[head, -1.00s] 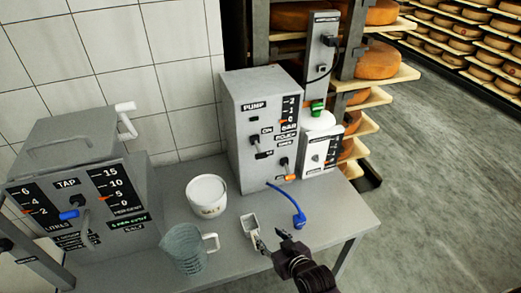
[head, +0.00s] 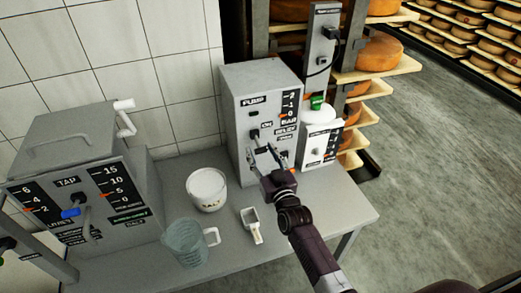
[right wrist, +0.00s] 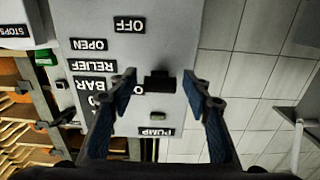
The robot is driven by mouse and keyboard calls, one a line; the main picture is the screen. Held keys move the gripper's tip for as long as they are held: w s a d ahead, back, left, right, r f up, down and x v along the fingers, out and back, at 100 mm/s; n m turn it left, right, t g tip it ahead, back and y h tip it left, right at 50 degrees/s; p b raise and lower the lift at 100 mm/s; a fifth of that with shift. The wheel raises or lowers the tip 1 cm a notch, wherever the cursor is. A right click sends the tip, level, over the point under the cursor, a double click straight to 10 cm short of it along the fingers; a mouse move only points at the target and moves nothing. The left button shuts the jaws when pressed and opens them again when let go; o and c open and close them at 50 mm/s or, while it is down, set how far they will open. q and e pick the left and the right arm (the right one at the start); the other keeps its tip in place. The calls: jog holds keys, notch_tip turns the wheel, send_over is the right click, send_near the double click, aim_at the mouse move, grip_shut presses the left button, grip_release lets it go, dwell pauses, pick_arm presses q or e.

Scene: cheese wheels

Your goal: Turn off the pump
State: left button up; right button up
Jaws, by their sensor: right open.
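The pump (head: 238,95) is a grey box with a PUMP label, a BAR scale and lever switches, at the back of the metal table in the head view. In the right wrist view its panel (right wrist: 180,30) is upside down, with the OFF label (right wrist: 129,25) above and the PUMP label (right wrist: 157,132) below. A black switch (right wrist: 159,80) is between my right gripper's fingertips in that view; contact cannot be told. My right gripper (head: 263,151) is open in front of the panel and hides its lower part. My left gripper is not in view.
A white tub (head: 207,188), a clear jug (head: 187,243) and a small scoop (head: 251,222) stand on the table (head: 330,210). The tap machine (head: 75,165) is at the left. A white box (head: 320,145) stands right of the pump. Cheese shelves are behind.

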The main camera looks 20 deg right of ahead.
jog(key=shift+w, duration=0.4)
jog(key=c, duration=1.2)
jog(key=f+t+b, duration=0.1)
jog(key=b, duration=0.4)
jog(key=shift+w+f, duration=0.1)
jog(key=shift+w, duration=0.1)
jog(key=shift+t+b, duration=0.4)
jog(key=shift+b, duration=0.2)
jog(key=shift+r, duration=0.2)
jog(key=o, duration=1.2)
